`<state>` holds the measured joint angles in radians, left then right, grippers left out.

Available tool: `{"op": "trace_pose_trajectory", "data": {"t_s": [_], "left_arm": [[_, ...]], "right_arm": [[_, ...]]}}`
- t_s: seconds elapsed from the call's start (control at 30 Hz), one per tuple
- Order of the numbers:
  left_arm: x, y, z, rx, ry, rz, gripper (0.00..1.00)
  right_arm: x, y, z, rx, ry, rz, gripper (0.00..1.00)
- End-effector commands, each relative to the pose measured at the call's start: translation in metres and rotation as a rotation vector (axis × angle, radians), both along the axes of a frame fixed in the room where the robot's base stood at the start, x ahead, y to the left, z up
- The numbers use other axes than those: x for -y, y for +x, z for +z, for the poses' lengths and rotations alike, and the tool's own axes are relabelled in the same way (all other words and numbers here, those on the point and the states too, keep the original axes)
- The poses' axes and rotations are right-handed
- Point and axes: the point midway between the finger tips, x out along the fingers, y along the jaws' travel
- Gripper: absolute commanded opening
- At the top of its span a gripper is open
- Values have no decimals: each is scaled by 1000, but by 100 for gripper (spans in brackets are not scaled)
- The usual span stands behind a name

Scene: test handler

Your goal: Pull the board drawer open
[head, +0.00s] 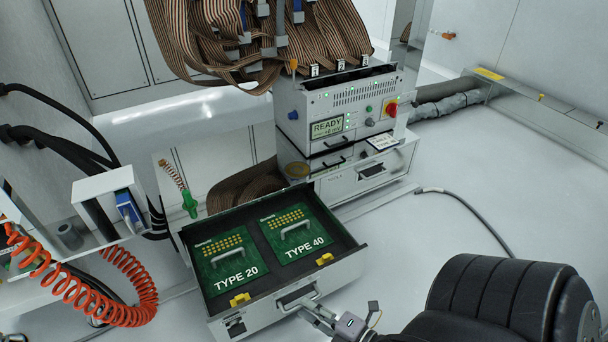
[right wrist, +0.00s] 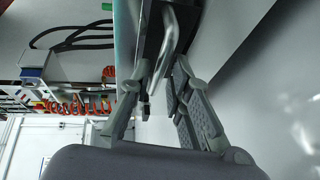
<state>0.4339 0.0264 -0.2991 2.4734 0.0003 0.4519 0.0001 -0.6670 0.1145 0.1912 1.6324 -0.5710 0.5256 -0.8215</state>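The board drawer (head: 345,266) stands pulled out from the cabinet at the middle of the head view. Inside lie two green boards, TYPE 20 (head: 227,268) and TYPE 40 (head: 304,243), each with a grey handle. The drawer's front handle (head: 295,297) is a metal bar, close up in the right wrist view (right wrist: 168,40). My right gripper (head: 312,308) is at this handle. In the right wrist view its fingers (right wrist: 160,80) stand apart, with the bar at or just beyond their tips; contact is unclear. My left gripper is not in view.
A tester with a READY display (head: 327,127) and a red knob (head: 390,107) stands behind the drawer. Ribbon cables (head: 230,35) hang above it. A coiled orange hose (head: 75,282) is at left. Floor to the right (head: 470,215) is mostly clear, crossed by a black cable.

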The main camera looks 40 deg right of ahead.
Motion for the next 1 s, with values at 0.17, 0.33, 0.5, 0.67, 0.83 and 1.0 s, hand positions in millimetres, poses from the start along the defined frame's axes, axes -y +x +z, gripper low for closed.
{"op": "trace_pose_trajectory", "data": {"t_s": [0.17,0.33,0.5,0.67,0.83,1.0], "left_arm": [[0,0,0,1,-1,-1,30],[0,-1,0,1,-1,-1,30],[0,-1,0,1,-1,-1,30],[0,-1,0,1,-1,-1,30],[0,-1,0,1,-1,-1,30],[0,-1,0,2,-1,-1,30]], "right_arm": [[6,-41,6,-6,2,-2,18],[11,-71,12,-3,1,-1,18],[14,-88,16,-1,2,-1,18],[15,-92,17,0,2,0,18],[15,-92,17,0,2,0,18],[15,-92,17,0,2,0,18]]}}
